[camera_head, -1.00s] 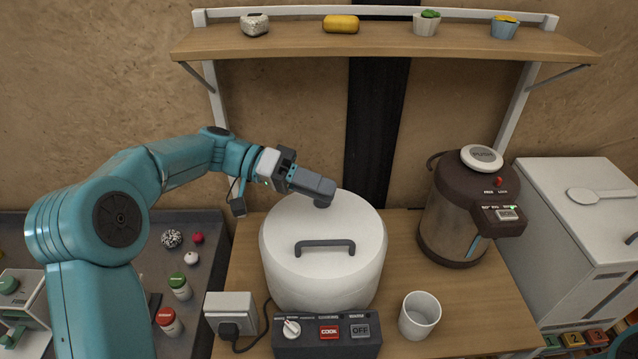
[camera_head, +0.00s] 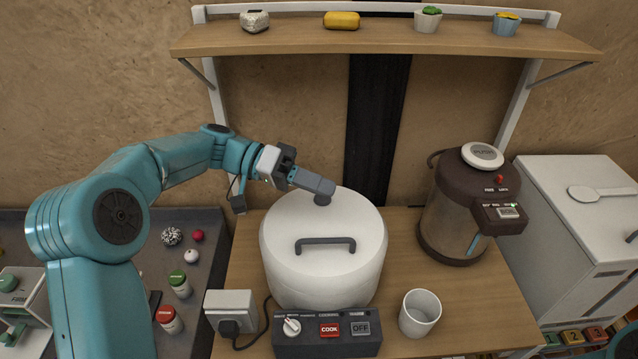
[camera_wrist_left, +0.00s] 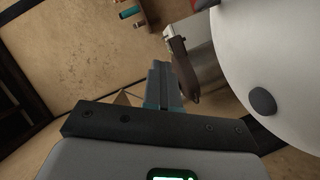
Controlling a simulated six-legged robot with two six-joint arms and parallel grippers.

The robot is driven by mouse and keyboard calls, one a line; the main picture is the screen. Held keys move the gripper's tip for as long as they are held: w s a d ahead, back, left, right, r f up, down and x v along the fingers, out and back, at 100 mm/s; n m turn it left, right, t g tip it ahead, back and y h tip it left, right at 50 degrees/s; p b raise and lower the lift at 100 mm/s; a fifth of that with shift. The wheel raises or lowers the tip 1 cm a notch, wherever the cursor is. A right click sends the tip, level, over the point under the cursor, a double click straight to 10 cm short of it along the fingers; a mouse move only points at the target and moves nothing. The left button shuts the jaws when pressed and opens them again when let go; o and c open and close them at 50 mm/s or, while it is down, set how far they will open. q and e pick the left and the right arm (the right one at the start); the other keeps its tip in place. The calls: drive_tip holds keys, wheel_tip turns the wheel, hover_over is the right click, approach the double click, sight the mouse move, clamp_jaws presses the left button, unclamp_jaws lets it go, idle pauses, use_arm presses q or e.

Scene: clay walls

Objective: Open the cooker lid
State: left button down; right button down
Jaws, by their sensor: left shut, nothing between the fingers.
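The cooker (camera_head: 325,260) is a wide white drum on the wooden table, with its lid down. A dark bar handle (camera_head: 325,243) lies across its front upper side. My right gripper is out of view.
A white cup (camera_head: 419,314) and a brown dispenser (camera_head: 455,215) stand to the right. A shelf (camera_head: 385,40) spans the wall above. A socket box (camera_head: 231,305) sits at left.

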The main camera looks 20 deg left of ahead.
use_arm(q)
drive_tip(key=shift+s, duration=0.1)
idle(0.5)
drive_tip(key=c, duration=1.2)
unclamp_jaws()
drive_tip(key=shift+o, duration=0.2)
drive_tip(key=v, duration=1.6)
